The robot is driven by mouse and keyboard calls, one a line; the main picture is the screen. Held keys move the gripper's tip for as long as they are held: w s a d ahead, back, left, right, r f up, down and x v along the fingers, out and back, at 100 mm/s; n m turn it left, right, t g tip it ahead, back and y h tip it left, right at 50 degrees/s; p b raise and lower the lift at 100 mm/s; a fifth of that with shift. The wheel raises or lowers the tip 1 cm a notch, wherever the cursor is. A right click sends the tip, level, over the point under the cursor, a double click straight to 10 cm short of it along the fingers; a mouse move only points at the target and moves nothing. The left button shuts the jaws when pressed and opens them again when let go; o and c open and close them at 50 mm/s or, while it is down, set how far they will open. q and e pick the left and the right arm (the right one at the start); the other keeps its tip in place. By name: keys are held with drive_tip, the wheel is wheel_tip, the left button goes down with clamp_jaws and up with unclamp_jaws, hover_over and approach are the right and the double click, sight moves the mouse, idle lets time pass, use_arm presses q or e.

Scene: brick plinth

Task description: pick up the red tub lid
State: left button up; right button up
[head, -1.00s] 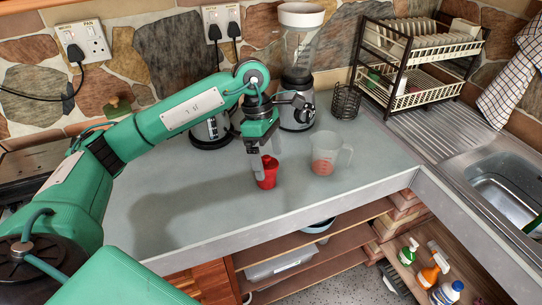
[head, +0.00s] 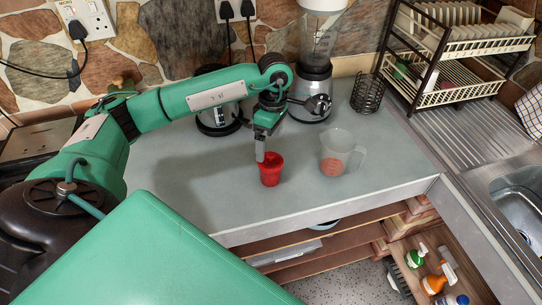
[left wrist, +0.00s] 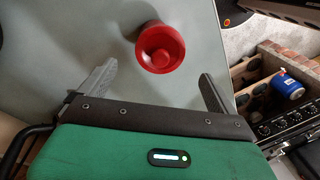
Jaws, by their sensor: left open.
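The red tub lid (head: 271,174) stands on the grey worktop and looks like a small cup with a flared rim. In the left wrist view the red tub lid (left wrist: 160,47) shows its round open top. I see no separate lid apart from it. My left gripper (head: 261,157) points down at its rim in the head view and hides a little of it. In the left wrist view my left gripper (left wrist: 160,75) is open and empty, with the red piece just beyond the fingertips and between their lines. Contact cannot be told. My right gripper is out of view.
A clear measuring jug (head: 338,150) stands close to the right. A blender (head: 312,85), a wire holder (head: 367,95) and a dish rack (head: 455,50) are behind. The sink (head: 520,205) is at far right. The front worktop is mostly clear.

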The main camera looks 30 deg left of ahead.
sight(270, 153)
use_arm(q)
drive_tip(key=shift+s+f+p, duration=0.15)
drive_tip(key=shift+f+p, duration=0.15)
drive_tip(key=shift+p, duration=0.1)
drive_tip(key=f, duration=0.1)
drive_tip(key=f+p, duration=0.2)
drive_tip(key=f, duration=0.1)
drive_tip(key=shift+s+d+f, duration=0.1)
drive_tip(key=shift+s+d, duration=0.05)
drive_tip(key=shift+d, duration=0.1)
drive_tip(key=shift+s+f, duration=0.1)
drive_tip(key=shift+f, duration=0.15)
drive_tip(key=c, duration=1.1)
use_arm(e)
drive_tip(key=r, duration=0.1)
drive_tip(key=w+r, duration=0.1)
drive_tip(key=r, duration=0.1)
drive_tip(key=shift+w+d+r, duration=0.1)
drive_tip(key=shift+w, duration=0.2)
